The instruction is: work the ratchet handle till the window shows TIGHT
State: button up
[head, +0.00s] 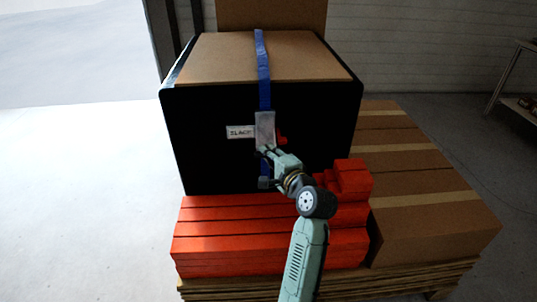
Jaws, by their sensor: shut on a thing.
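A blue strap (262,70) runs over the lid and down the front of a black box (215,165). A pale grey ratchet (265,127) sits on the strap at the box's front. The window (240,132) left of it seems to read SLACK; the letters are small. A small red part (282,140) shows at the ratchet's right side. My gripper (264,151) is at the ratchet's lower end, shut on what seems to be the ratchet handle. The fingers hide the exact grip.
Red blocks (230,240) are stacked below and in front of the box, rising at the right (350,178). Long cardboard boxes (430,215) lie to the right on a wooden pallet (420,285). A shelf (515,80) stands far right. The floor at left is clear.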

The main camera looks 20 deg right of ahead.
grip_shut()
jog(key=shift+f, duration=0.15)
jog(key=f+b, duration=0.1)
jog(key=b, duration=0.2)
jog(key=shift+w+f+t, duration=0.2)
jog(key=shift+t, duration=0.2)
jog(key=w+d+f+n+t+y+b, duration=0.1)
jog(key=w+f+t+b, duration=0.4)
jog(key=b, duration=2)
jog(key=shift+w+d+f+n+t+y, duration=0.35)
jog(key=shift+w+d+f+n, duration=0.3)
jog(key=shift+w+n, duration=0.5)
